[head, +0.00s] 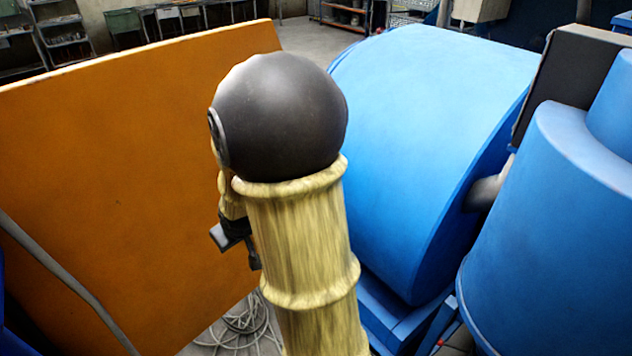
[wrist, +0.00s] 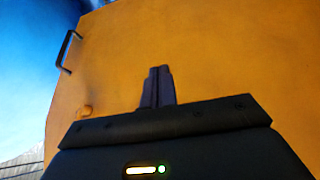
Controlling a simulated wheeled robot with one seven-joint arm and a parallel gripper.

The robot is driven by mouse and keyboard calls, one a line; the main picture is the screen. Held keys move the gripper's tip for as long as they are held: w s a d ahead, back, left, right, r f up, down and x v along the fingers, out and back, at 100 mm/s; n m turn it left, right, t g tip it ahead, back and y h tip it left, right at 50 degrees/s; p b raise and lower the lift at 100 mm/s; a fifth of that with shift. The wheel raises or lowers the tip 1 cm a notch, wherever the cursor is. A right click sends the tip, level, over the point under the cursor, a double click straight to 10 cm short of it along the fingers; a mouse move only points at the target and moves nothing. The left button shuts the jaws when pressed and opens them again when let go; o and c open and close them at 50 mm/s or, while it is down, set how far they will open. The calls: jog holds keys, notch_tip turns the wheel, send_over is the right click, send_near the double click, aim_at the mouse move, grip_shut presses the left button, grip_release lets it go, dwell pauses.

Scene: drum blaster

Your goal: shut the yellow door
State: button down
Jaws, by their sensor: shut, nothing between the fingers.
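The yellow door (head: 110,150), a large flat orange-yellow panel, stands upright and open on the left of the head view, to the left of the blue drum-shaped machine (head: 430,130). In the wrist view the door (wrist: 240,70) fills most of the picture, with a dark bar handle (wrist: 67,50) near its upper left edge. My gripper (head: 256,262) is partly hidden behind my own arm in the head view. In the wrist view the fingers of my gripper (wrist: 158,72) are together and empty, pointing at the door's face. I cannot tell whether they touch it.
A blue cylindrical housing (head: 550,230) stands at the right. A coil of grey cable or hose (head: 240,330) lies on the floor below the gripper. A grey hose (head: 65,280) crosses in front of the door at lower left. Shelves and benches stand far behind, beyond open floor.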

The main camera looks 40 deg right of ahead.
jog(key=w+d+f+t+b, duration=0.1)
jog(key=w+d+f+t, duration=0.2)
jog(key=d, duration=0.8)
jog(key=w+d+f+t+b, duration=0.1)
jog(key=w+d+t+b, duration=0.2)
jog(key=d, duration=0.7)
jog(key=s+d+f+t+y, duration=0.1)
jog(key=s+d+t, duration=0.2)
jog(key=s+d, duration=0.2)
jog(key=s+d+f+n+t+y, duration=0.1)
jog(key=s+d+t, duration=0.2)
jog(key=s+d, duration=0.2)
jog(key=d, duration=0.3)
jog(key=shift+s+f+y, duration=0.3)
jog(key=shift+f, duration=0.05)
jog(key=w+p, duration=0.1)
jog(key=w, duration=0.3)
jog(key=w+p, duration=0.2)
jog(key=w, duration=0.2)
jog(key=w+a+p, duration=0.1)
jog(key=w+p, duration=0.1)
jog(key=w, duration=0.3)
jog(key=shift+r, duration=0.15)
jog(key=shift+w, duration=0.5)
jog(key=shift+w, duration=0.1)
